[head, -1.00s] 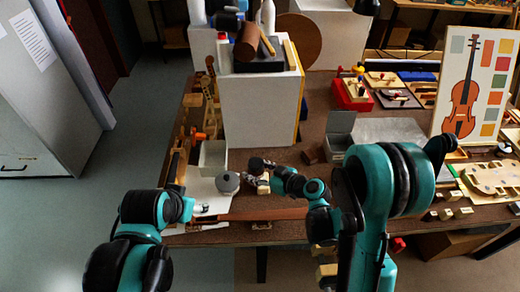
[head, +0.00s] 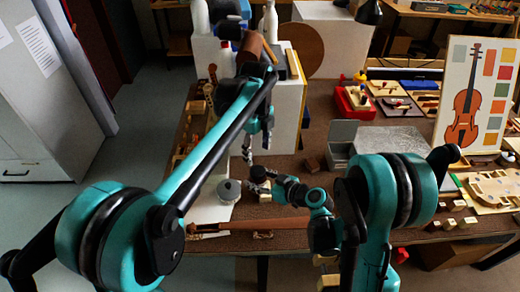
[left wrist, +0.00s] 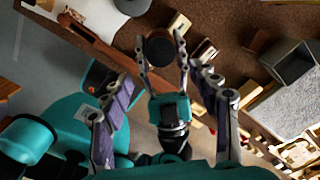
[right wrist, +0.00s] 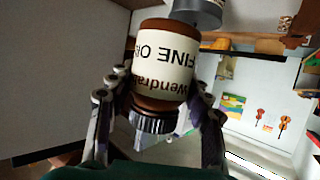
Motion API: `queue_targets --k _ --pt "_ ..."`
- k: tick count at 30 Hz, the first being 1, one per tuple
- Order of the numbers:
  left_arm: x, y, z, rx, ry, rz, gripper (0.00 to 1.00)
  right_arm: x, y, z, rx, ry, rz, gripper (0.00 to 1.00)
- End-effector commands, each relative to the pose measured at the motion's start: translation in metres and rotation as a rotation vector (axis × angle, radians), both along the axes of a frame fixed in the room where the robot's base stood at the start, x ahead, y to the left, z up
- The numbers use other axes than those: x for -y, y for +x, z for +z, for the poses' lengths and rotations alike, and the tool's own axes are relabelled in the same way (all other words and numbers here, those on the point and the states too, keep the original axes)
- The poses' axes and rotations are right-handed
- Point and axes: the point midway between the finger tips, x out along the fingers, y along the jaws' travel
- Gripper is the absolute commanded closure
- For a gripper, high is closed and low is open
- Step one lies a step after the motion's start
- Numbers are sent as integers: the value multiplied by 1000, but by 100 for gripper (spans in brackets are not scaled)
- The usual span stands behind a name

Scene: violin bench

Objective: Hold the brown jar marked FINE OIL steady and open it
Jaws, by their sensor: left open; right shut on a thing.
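The brown jar (right wrist: 162,62) fills the middle of the right wrist view, its cream label with FINE OIL upside down there. Its dark ridged lid (right wrist: 155,122) points to the bottom of that picture. My right gripper (right wrist: 158,88) is shut on the jar, one finger on each side. In the left wrist view the dark round lid (left wrist: 158,46) shows from above, between the right gripper's fingers. My left gripper (left wrist: 160,76) is open and empty, its fingers apart. In the head view the left gripper (head: 257,145) hangs above the jar (head: 257,174), apart from it.
A grey round container (head: 228,190) stands just left of the jar. A wooden strip (head: 270,224) lies along the table's front edge. A grey open box (head: 342,140) and small wood blocks stand to the right. A tall white box (head: 286,112) stands behind.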

Motion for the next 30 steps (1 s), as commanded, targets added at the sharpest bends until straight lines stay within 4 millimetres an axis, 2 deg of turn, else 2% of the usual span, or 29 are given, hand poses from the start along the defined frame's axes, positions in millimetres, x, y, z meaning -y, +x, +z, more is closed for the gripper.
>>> queue_targets --k 3,8,18,23,30 --pt "7 4 -5 -14 5 -61 39 0 0 0 0 0 0 100" --pt "8 5 -21 -18 6 -74 39 0 0 0 0 0 0 100" --pt "8 4 -72 -16 6 -72 39 0 0 0 0 0 0 100" --pt "8 4 -82 -16 6 -71 39 0 0 0 0 0 0 100" --pt "8 4 -84 -16 6 -71 39 0 0 0 0 0 0 100"
